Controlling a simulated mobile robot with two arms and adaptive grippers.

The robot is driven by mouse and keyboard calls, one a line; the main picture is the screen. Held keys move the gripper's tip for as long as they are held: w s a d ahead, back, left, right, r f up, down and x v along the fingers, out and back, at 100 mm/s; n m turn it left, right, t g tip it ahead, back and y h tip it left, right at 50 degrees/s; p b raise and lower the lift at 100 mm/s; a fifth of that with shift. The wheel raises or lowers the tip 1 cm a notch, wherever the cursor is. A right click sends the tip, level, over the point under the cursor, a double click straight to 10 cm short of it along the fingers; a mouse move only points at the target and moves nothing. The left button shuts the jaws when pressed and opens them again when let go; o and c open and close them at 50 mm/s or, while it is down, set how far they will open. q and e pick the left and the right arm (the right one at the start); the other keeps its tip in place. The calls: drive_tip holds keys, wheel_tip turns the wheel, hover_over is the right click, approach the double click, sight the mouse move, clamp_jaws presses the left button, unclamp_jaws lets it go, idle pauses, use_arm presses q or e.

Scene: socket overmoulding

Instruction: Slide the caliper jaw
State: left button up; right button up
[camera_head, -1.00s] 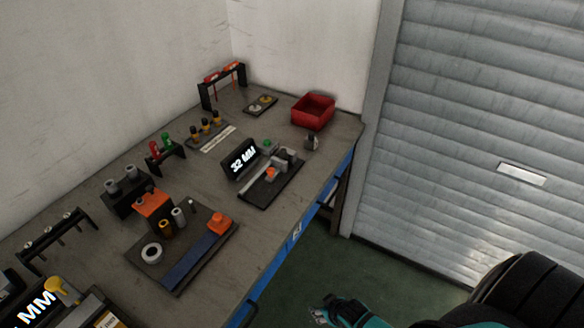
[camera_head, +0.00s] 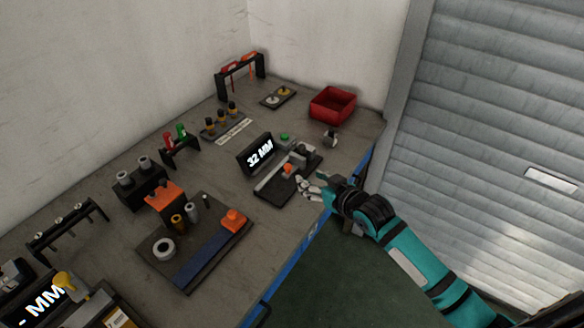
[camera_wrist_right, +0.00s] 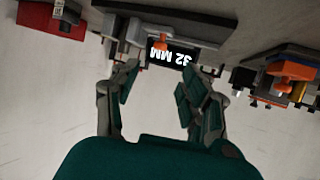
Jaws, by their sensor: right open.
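The caliper station (camera_head: 268,192) is a dark base near the table's right edge, with a display (camera_head: 256,154) reading "32 MM". A light rail runs along it, with an orange-topped sliding jaw (camera_head: 288,169) and grey blocks at its far end. My right gripper (camera_head: 308,185) is open and empty beside the base's right side, apart from the jaw as far as I can tell. In the right wrist view the orange jaw piece (camera_wrist_right: 161,42) and the upside-down display (camera_wrist_right: 172,56) show beyond and between the open fingers (camera_wrist_right: 158,92). My left gripper is out of view.
A red bin (camera_head: 332,105) stands at the back right. A board with a blue strip (camera_head: 208,256) and an orange block (camera_head: 234,220) lies at the near left. Racks line the wall side. Bare table lies between the board and the caliper station.

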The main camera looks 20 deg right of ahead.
sight(290, 168)
drive_tip(key=x, duration=1)
drive_tip(key=shift+f, duration=0.1)
drive_tip(key=shift+w+a+f, duration=0.15)
drive_tip(key=shift+w+f, duration=0.1)
drive_tip(key=shift+w, duration=0.3)
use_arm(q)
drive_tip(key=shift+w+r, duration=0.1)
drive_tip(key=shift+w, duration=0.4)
use_arm(e)
drive_tip(key=shift+c, duration=0.4)
clamp_jaws()
drive_tip(key=shift+s+a+r+p, duration=0.15)
drive_tip(key=shift+s+a+p, duration=0.65)
drive_tip(key=shift+a+p, duration=0.3)
drive_tip(key=shift+s+a, duration=0.15)
drive_tip(key=shift+s, duration=0.05)
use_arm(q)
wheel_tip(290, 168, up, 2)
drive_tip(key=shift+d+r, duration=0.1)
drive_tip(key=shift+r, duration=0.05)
use_arm(e)
drive_tip(key=shift+f, duration=0.3)
